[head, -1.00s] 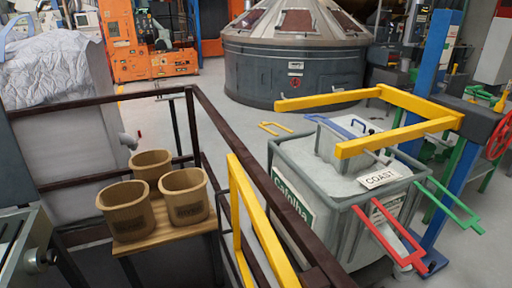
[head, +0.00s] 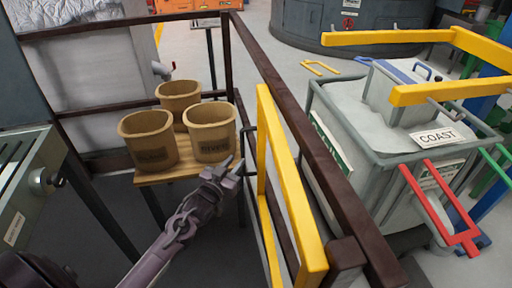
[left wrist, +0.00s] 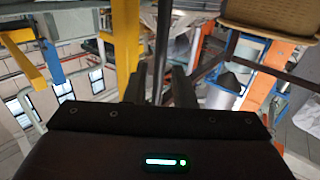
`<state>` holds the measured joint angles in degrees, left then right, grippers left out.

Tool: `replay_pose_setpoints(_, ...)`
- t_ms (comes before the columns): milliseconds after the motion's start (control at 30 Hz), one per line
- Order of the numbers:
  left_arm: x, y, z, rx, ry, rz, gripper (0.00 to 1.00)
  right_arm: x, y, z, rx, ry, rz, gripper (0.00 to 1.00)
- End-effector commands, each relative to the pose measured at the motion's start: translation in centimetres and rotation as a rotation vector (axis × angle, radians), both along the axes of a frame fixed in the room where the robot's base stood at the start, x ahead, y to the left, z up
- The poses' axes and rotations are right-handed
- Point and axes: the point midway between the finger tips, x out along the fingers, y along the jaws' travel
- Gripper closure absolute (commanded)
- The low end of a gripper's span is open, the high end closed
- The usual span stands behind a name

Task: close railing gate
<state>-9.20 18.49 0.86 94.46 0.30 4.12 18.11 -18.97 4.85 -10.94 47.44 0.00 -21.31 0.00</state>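The yellow railing gate (head: 290,195) stands in the middle of the head view, beside the dark brown railing (head: 315,150). A thin dark handle bar (head: 246,150) shows on the gate's left side. My left gripper (head: 234,165) is just left of this bar, with its fingers apart and pointing up and right. In the left wrist view, the fingers (left wrist: 158,88) are open, and a dark upright bar (left wrist: 162,45) shows between them in the picture. I cannot tell whether they touch it. A yellow post (left wrist: 125,45) is left of them. My right gripper is not in view.
Several tan buckets (head: 150,137) stand on a small wooden stand (head: 170,176) close behind my left gripper. A grey bin (head: 370,150) with a COAST sign is beyond the railing. A grey cabinet (head: 30,185) is at the left.

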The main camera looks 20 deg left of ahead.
Motion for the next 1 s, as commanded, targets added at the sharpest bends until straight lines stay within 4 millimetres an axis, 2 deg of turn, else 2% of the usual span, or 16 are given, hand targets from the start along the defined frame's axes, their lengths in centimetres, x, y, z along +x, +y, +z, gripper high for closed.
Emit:
replay_pose_setpoints(100,0.8,0.0,0.8,-0.002,-0.018,-0.002,0.77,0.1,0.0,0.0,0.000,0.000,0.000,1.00)
replay_pose_setpoints(533,6.9,-0.2,0.7,0.000,-0.015,-0.001,0.77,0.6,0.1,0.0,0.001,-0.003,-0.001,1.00)
replay_pose_setpoints(700,7.8,-0.3,0.6,0.000,-0.013,-0.002,0.77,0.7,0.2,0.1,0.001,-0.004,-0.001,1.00)
replay_pose_setpoints(933,7.9,-0.3,0.6,0.000,-0.012,-0.002,0.77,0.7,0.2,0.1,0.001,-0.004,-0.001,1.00)
replay_pose_setpoints(1000,7.9,-0.3,0.6,0.000,-0.012,-0.002,0.83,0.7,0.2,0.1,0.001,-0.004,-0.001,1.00)
